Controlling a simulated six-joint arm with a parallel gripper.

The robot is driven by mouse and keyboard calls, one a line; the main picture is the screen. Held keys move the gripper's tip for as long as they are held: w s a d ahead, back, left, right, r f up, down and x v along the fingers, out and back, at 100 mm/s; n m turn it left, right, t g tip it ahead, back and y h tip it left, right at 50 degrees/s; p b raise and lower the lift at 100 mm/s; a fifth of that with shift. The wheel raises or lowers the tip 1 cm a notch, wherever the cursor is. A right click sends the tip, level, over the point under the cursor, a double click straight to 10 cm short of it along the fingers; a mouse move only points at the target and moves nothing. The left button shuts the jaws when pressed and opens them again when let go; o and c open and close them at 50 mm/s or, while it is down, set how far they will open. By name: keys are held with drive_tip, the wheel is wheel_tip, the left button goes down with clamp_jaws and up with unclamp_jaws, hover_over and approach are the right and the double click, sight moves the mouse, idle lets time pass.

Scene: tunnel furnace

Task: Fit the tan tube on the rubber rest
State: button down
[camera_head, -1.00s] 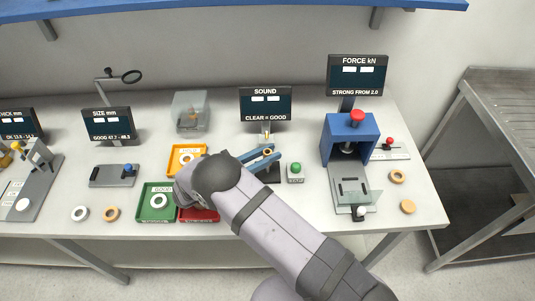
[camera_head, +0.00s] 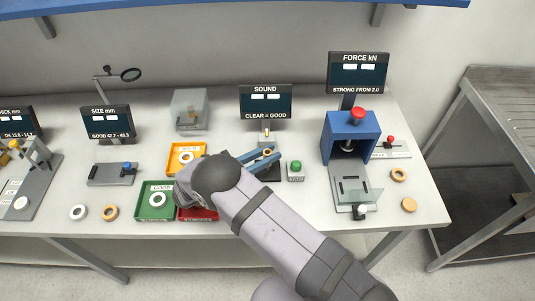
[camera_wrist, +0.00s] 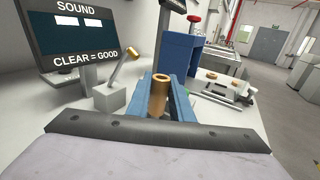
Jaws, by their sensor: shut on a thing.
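The tan tube (camera_wrist: 158,96) stands about upright between the blue fingers of my gripper (camera_wrist: 165,86) in the wrist view. My gripper is shut on it. In the head view the tube's ringed top (camera_head: 267,152) shows between the fingertips of my gripper (camera_head: 264,155), over the sound station. A dark base (camera_head: 269,174) shows partly under the fingers there. The rubber rest cannot be made out clearly, as the fingers and wrist cover that spot. I cannot tell whether the tube touches it.
The sound display (camera_head: 265,103) stands just behind, with a small hammer-like striker (camera_wrist: 124,67) beside the tube. A green button (camera_head: 296,167) is close on the right. The blue force press (camera_head: 349,137) stands further right. Green (camera_head: 143,213) and orange (camera_head: 173,160) trays lie left.

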drive_tip(key=shift+f+b, duration=0.55)
drive_tip(key=shift+f, duration=0.2)
idle(0.4)
drive_tip(key=c, duration=1.1)
unclamp_jaws()
drive_tip(key=shift+r, duration=0.1)
